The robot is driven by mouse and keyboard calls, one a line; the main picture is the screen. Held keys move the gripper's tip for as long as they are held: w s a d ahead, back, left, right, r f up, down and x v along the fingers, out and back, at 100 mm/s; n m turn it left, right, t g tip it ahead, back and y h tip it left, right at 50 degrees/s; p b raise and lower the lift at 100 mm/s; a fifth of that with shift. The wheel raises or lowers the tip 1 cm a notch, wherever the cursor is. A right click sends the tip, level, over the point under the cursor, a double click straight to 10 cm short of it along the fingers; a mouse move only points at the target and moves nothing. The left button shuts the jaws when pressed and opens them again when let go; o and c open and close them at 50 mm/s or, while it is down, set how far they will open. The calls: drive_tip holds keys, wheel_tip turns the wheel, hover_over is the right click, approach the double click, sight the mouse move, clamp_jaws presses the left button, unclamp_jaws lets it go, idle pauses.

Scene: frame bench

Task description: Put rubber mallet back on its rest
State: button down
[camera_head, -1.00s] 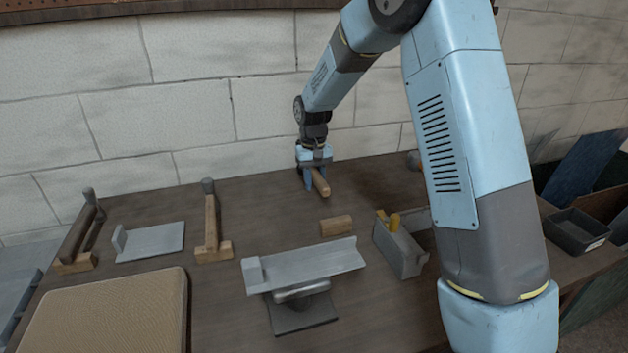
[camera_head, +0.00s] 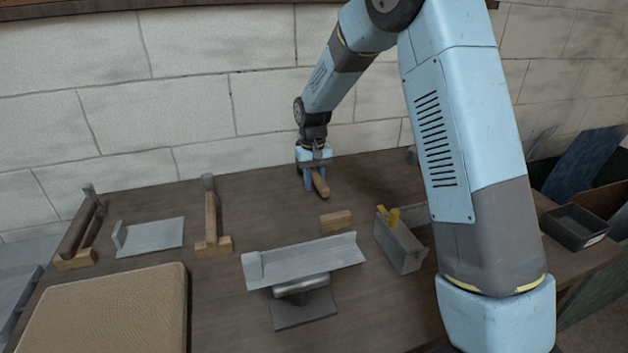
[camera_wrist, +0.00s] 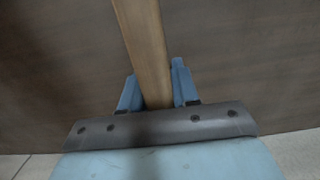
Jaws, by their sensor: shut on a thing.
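My gripper (camera_head: 314,181) is at the back of the bench, pointing down, with its blue fingers on both sides of a wooden handle (camera_head: 321,184). In the wrist view the handle (camera_wrist: 145,45) runs between the two fingers (camera_wrist: 157,90), and the gripper is shut on it. I take this to be the mallet's handle; no mallet head shows in either view. I cannot tell whether it touches the bench. A small wooden block (camera_head: 336,220) lies in front of the gripper, apart from the handle. I cannot tell whether it is part of the rest.
Two wooden holders, one with a dark tool (camera_head: 78,228) and one with a wooden-handled tool (camera_head: 211,217), stand to the left. Grey metal pieces (camera_head: 150,237) and (camera_head: 305,262), a grey box with a yellow part (camera_head: 398,245) and a tan pad (camera_head: 110,312) take up the front.

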drive_tip(key=c, duration=0.8)
unclamp_jaws()
drive_tip(key=shift+f, duration=0.1)
drive_tip(key=shift+o, duration=0.2)
